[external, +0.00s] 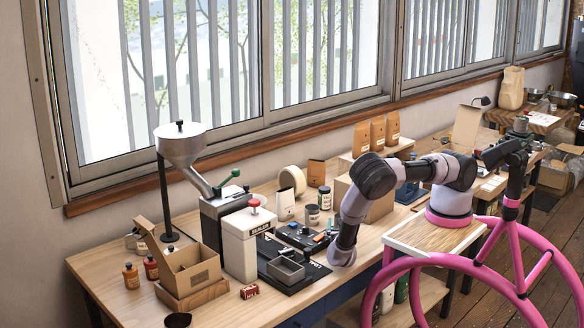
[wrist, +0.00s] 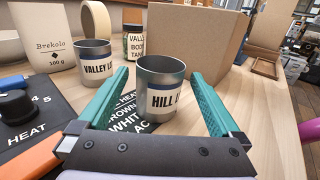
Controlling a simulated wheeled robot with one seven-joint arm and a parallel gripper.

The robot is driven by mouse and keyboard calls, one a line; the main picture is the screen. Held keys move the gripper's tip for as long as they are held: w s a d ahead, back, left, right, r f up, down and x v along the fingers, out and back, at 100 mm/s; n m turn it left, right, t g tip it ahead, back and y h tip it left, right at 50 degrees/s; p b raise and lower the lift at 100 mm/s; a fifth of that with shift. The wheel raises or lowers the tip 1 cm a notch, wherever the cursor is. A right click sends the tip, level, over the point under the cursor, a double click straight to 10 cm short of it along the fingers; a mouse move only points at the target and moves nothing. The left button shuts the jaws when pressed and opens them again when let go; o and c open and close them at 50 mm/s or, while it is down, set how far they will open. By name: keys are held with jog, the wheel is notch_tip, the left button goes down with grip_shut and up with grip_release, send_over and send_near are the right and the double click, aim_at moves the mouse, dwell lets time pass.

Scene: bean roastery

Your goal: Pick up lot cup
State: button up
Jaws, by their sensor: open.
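Two grey metal cups stand upright in the wrist view. The nearer cup (wrist: 160,82) has a label starting "HILL L", and the other cup (wrist: 95,70), to its left and farther back, has a label starting "VALLEY L". My gripper (wrist: 157,76) is open, with one teal finger to each side of the HILL cup. Gaps show between the cup and both fingers, so it is not held. In the external view the VALLEY cup (external: 312,215) seems to stand left of my arm. The HILL cup is hidden there behind my arm.
A black card with white lettering (wrist: 120,122) lies by the HILL cup. A labelled jar (wrist: 134,42), a tape roll (wrist: 97,18) and a large cardboard box (wrist: 198,36) stand behind. A white Brekolo bag (wrist: 45,45) and a black HEAT panel (wrist: 35,115) are left. Bare wood lies right.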

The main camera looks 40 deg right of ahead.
jog(key=shift+x, duration=1.2)
jog(key=c, duration=1.4)
